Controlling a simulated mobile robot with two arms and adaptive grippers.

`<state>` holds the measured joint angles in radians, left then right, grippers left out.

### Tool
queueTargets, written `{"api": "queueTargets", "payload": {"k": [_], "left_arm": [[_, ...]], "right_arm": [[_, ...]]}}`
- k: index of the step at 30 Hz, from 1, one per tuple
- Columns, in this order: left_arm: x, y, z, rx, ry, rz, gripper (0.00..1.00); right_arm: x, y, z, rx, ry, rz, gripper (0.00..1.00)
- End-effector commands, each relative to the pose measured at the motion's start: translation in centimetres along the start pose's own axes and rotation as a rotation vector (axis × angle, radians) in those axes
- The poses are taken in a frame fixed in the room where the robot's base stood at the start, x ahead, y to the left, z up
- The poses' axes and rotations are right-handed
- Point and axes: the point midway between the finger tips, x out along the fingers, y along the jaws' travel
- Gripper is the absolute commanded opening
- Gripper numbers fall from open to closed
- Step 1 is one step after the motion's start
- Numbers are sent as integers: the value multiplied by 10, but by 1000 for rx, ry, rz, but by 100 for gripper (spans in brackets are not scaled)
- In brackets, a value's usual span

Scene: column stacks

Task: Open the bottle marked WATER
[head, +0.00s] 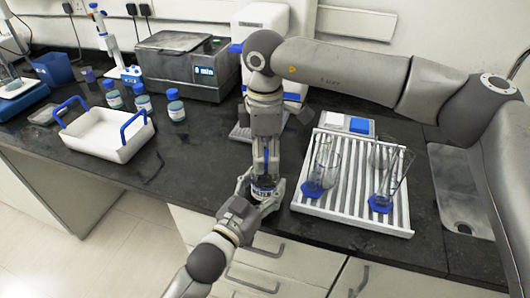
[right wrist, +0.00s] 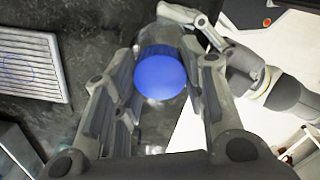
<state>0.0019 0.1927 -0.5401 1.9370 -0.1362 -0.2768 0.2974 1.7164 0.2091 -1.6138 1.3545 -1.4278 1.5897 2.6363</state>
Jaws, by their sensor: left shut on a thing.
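My right gripper (head: 265,170) points down from above, directly over the bottle. In the right wrist view a round blue cap (right wrist: 160,77) lies between the two fingers of my right gripper (right wrist: 160,70). The fingers hide the bottle's top in the head view.
A slatted white rack (head: 340,210) with glass cylinders on blue bases stands close on the right, beside a sink (head: 465,205). A white tray with blue handles (head: 107,137), several blue-capped bottles (head: 143,100) and a grey heating unit (head: 185,68) stand left. Bench around (head: 200,165) is clear.

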Motion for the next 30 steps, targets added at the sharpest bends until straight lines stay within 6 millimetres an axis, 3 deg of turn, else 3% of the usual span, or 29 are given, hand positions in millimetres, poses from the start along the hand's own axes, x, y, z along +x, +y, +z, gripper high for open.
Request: {"api": "queueTargets", "payload": {"k": [1,5,11,30], "left_arm": [[0,0,0,0,0,0,0],[0,0,0,0,0,0,0],[0,0,0,0,0,0,0],[0,0,0,0,0,1,0]], "right_arm": [[0,0,0,0,0,1,28],[0,0,0,0,0,2,11],[0,0,0,-74,0,2,10],[-1,1,0,-1110,-1,3,10]]}}
